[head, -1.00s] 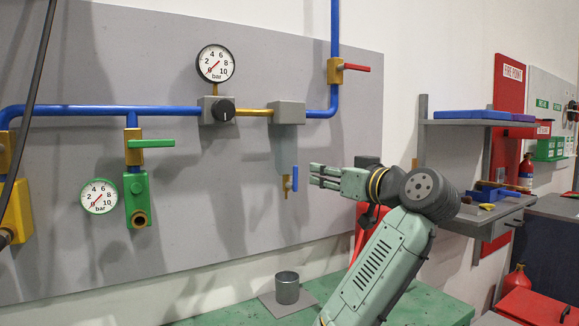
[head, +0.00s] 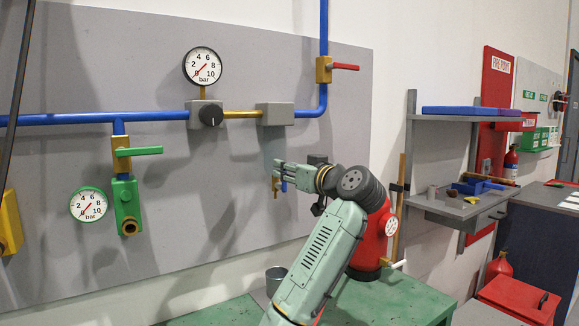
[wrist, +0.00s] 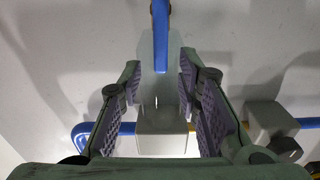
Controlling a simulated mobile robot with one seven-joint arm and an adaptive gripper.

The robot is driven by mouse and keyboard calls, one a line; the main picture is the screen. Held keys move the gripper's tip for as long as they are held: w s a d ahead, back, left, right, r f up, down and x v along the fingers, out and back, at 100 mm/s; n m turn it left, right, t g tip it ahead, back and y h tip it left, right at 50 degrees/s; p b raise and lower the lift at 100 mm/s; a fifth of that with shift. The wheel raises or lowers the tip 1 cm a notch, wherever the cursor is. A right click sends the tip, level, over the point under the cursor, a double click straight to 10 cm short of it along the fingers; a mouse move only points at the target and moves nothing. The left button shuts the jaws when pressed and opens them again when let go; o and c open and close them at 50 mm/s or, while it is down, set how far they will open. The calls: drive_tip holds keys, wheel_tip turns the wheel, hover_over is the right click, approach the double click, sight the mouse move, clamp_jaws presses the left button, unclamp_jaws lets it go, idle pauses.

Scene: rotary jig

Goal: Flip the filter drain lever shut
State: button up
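The filter (head: 276,115) has a grey head on the pipe run, with a pale clear bowl below it. Its drain, a small brass fitting (head: 275,188), sits under the bowl. The blue drain lever (head: 284,187) hangs beside it, partly hidden by my gripper (head: 277,170). In the wrist view the lever (wrist: 160,40) lies upright in the picture, beyond and between my two fingertips. My gripper (wrist: 159,80) is open, with the fingers apart and nothing between the pads. Whether a finger touches the bowl or lever cannot be told.
The grey panel carries a gauge (head: 203,66), a dark knob (head: 211,116), a red-handled valve (head: 342,68) and a green-handled valve (head: 138,151). A red tank (head: 372,240) stands behind my arm on the green bench (head: 400,300). A metal cup (head: 275,275) is below.

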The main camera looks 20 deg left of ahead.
clamp_jaws()
idle(0.3)
drive_tip(key=shift+d, duration=0.1)
idle(0.4)
drive_tip(key=w+d+f+m, duration=0.3)
drive_tip(key=w+f+m, duration=0.1)
drive_tip(key=m, duration=1.3)
drive_tip(key=shift+f+m, duration=0.4)
drive_tip(key=shift+f, duration=0.45)
unclamp_jaws()
